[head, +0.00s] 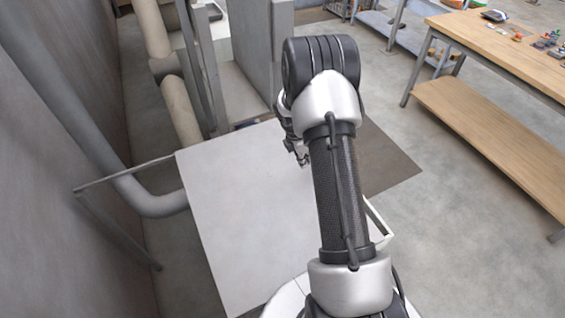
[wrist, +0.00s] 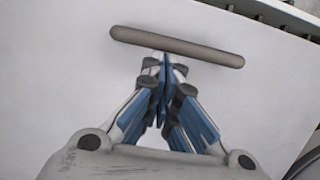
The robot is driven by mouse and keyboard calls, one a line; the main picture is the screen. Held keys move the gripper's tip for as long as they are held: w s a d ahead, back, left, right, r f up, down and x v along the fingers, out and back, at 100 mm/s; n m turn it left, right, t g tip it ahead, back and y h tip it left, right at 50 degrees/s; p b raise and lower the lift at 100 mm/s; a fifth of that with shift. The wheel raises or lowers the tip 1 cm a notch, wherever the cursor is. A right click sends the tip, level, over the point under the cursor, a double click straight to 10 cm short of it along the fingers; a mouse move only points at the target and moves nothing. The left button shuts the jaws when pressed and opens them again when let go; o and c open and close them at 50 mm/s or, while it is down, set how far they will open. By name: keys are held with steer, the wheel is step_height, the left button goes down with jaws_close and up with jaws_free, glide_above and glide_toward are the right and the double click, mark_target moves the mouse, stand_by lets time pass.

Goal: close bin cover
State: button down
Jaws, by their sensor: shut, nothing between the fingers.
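The bin cover (head: 235,200) is a large pale grey panel left of my arm in the head view. I cannot tell from here whether it is raised or lying flat. In the wrist view a pale surface, seemingly the cover (wrist: 60,75), fills most of the picture. A long rounded grey-brown bar handle (wrist: 176,46) runs across it. My gripper (wrist: 165,62) is shut and empty, its fingertips just below the middle of the bar in the picture. I cannot tell whether they touch it. In the head view my gripper (head: 303,157) is partly hidden by my arm.
A thin metal frame (head: 125,172) and a thick grey pipe (head: 95,150) stand by the left wall. A dark flat panel (head: 390,160) lies right of my arm. A wooden workbench (head: 505,45) with small items stands at the right. Open floor (head: 450,210) lies between.

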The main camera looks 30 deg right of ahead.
steer(key=shift+s+d+p, duration=0.1)
steer(key=shift+d+p, duration=0.3)
steer(key=shift+d, duration=1.7)
steer(key=a, duration=0.4)
steer(key=shift+w+a+f+b, duration=0.2)
steer(key=shift+f+b, duration=0.1)
steer(key=s+a+r+m, duration=0.1)
steer(key=a+r, duration=0.2)
steer(key=r, duration=0.3)
steer(key=a+r+m+t, duration=0.1)
steer(key=a+r, duration=0.1)
steer(key=r, duration=0.4)
steer(key=s+a+r+m, duration=0.1)
steer(key=a+r, duration=0.2)
steer(key=r, duration=0.4)
steer(key=s+a+r+m+t, duration=0.1)
steer(key=s+a+r+m, duration=0.45)
steer(key=a+r, duration=0.2)
steer(key=s+a+r+m+t+y+b, duration=0.1)
steer(key=s+a+m, duration=0.3)
steer(key=s, duration=0.6)
steer(key=s+a+r+m+t+y+b, duration=0.1)
steer(key=s+a+m+b, duration=0.1)
steer(key=s+a+m, duration=0.2)
steer(key=s+a, duration=0.3)
steer(key=s, duration=0.2)
steer(key=shift+s+r+t+y+b, duration=0.4)
